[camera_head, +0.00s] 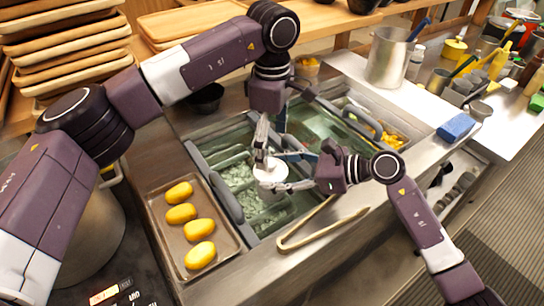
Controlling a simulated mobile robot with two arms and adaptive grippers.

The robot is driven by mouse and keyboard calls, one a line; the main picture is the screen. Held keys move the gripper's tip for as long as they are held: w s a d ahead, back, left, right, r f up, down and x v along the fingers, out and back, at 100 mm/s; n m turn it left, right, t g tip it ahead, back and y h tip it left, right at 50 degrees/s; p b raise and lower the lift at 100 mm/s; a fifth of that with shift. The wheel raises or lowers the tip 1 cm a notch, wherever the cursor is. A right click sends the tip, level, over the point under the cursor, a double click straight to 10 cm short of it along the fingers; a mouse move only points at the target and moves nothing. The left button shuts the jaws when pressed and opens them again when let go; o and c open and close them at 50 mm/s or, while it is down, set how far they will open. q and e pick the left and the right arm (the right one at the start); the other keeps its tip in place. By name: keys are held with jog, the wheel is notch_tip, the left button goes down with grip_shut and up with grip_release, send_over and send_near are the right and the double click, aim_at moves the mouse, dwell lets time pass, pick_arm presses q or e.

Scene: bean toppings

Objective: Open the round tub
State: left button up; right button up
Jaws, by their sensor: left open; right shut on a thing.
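A small white round tub (268,175) is in the middle of the head view, above the sunken steel well with bins. My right gripper (284,171) comes in from the right and is shut on the tub at its side. My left gripper (268,150) points down from above, open, with its fingers close over the top of the tub. Whether its fingers touch the tub cannot be told. The fingers hide part of the tub, and its lid cannot be made out clearly.
Below are green-tinted bins (240,180) with grey handles. A metal tray (168,236) of several yellow oval pieces lies left, tongs (320,222) at the front edge. A steel pot (388,58) and a blue sponge (456,127) stand right. Wooden trays (68,50) are stacked upper left.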

aim_at(272, 163)
pick_arm(q)
jog(key=shift+r, duration=2.7)
pick_arm(e)
jog(key=o, duration=1.8)
jog(key=shift+c, duration=0.2)
